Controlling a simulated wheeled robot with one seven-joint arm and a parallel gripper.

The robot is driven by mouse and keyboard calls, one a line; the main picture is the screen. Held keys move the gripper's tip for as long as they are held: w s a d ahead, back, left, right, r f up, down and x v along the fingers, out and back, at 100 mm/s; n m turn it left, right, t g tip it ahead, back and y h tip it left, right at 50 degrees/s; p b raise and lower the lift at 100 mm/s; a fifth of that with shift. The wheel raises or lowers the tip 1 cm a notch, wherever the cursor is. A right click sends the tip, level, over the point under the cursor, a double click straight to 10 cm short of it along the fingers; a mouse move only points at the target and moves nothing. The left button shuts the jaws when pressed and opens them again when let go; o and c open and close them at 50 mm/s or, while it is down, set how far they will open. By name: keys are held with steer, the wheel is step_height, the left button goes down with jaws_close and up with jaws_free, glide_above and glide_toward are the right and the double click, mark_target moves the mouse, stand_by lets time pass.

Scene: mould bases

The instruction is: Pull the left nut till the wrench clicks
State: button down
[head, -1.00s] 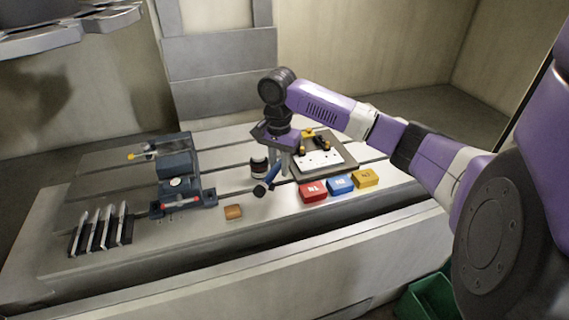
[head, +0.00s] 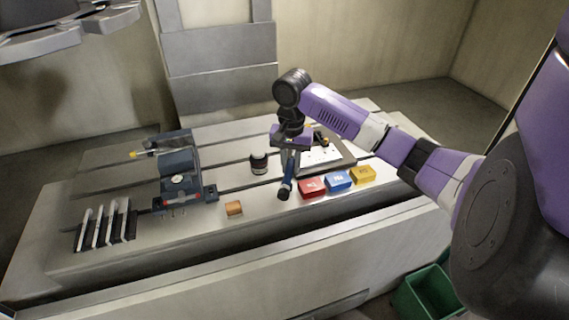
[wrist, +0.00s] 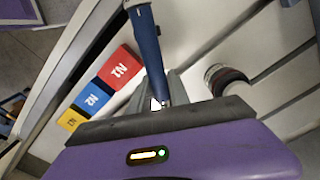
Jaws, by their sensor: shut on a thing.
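The wrench (head: 286,182) has a blue handle with a dark end. It points toward the table's front edge, and it also shows in the wrist view (wrist: 149,50). My gripper (head: 291,160) is shut on the wrench, at the left edge of the mould base. In the wrist view my gripper's fingers (wrist: 162,92) stand on both sides of the handle. The mould base (head: 318,157) is a pale plate with holes on a brown-grey board. A black and yellow piece (head: 320,139) stands on it. The left nut and the wrench's head are hidden behind my gripper.
Red (head: 312,188), blue (head: 339,181) and yellow (head: 362,174) boxes stand right of the wrench handle. A dark jar (head: 258,164) stands to its left. A vise (head: 180,182), an orange block (head: 233,208) and a tool rack (head: 104,226) are farther left.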

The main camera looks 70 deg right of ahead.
steer(key=shift+s+d+n, duration=0.2)
steer(key=shift+s+n, duration=0.8)
steer(key=shift+s, duration=0.25)
